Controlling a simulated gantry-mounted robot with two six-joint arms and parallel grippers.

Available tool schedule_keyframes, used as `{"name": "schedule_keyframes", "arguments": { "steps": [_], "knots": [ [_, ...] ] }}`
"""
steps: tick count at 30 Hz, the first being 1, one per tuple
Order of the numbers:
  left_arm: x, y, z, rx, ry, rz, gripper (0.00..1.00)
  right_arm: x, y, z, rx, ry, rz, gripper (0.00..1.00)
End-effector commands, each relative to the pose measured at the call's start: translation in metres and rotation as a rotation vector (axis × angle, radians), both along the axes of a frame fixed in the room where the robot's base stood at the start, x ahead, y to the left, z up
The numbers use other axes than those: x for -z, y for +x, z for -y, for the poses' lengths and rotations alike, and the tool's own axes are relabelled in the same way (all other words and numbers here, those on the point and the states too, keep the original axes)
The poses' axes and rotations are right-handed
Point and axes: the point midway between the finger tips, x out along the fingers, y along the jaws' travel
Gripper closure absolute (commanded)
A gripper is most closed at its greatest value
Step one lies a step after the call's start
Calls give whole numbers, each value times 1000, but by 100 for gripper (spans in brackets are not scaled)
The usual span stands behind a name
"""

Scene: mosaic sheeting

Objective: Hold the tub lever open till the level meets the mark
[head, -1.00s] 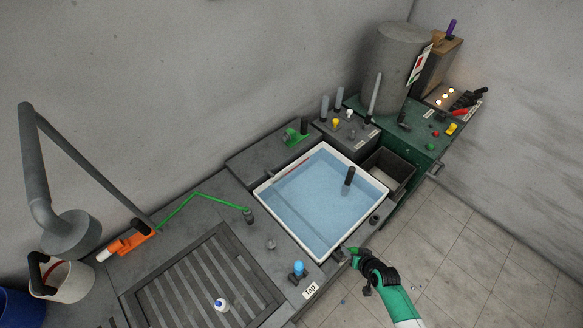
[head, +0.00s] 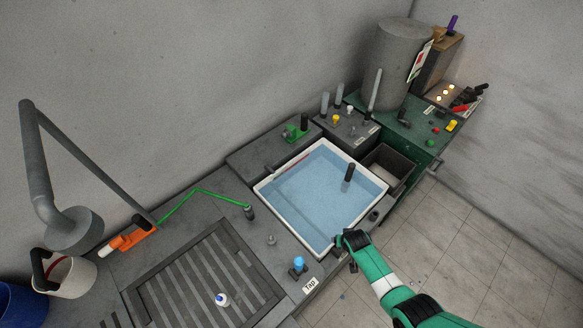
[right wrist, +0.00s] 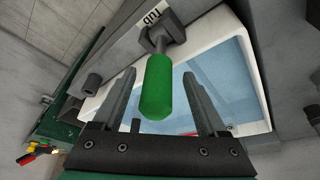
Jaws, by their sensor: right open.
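The white-rimmed tub (head: 262,203) holds blue water, with a dark upright post standing in it. A reddish line (head: 291,173) runs along its back-left inner wall; I cannot tell exactly how the water stands against it. The green-handled lever (right wrist: 157,88), below a "TUB" label (right wrist: 153,17), shows in the right wrist view. My right gripper (head: 346,240) is at the tub's near right corner and hides the lever in the head view. In the right wrist view its open fingers (right wrist: 157,78) stand on either side of the green handle, not closed on it. My left gripper is not in view.
A blue-knobbed tap (head: 298,264) with a "Tap" label stands left of my right arm. A slatted drain (head: 205,280) lies at lower left with a small white bottle (head: 222,299). A grey bin (head: 391,165) and green bench (head: 422,140) are beyond the tub.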

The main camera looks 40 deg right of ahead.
Motion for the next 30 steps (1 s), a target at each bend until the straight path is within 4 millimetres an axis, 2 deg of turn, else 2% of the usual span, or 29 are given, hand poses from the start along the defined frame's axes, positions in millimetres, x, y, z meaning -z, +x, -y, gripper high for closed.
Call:
{"name": "schedule_keyframes", "arguments": {
  "steps": [5, 8, 15, 19, 24, 30],
  "knots": [
    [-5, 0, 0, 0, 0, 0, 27, -6, -1, -1, 0, 1, 1, 25],
    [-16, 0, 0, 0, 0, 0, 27, -21, -4, -5, 0, -1, 2, 25],
    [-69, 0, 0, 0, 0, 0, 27, -74, -16, -18, -1, 0, 0, 25],
    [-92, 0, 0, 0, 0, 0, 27, -95, -21, -25, -1, 0, 0, 25],
    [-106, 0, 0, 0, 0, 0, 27, -107, -26, -30, -1, -1, 2, 25],
    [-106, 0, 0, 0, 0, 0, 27, -108, -27, -31, -1, -2, 3, 25]
  ]
}}
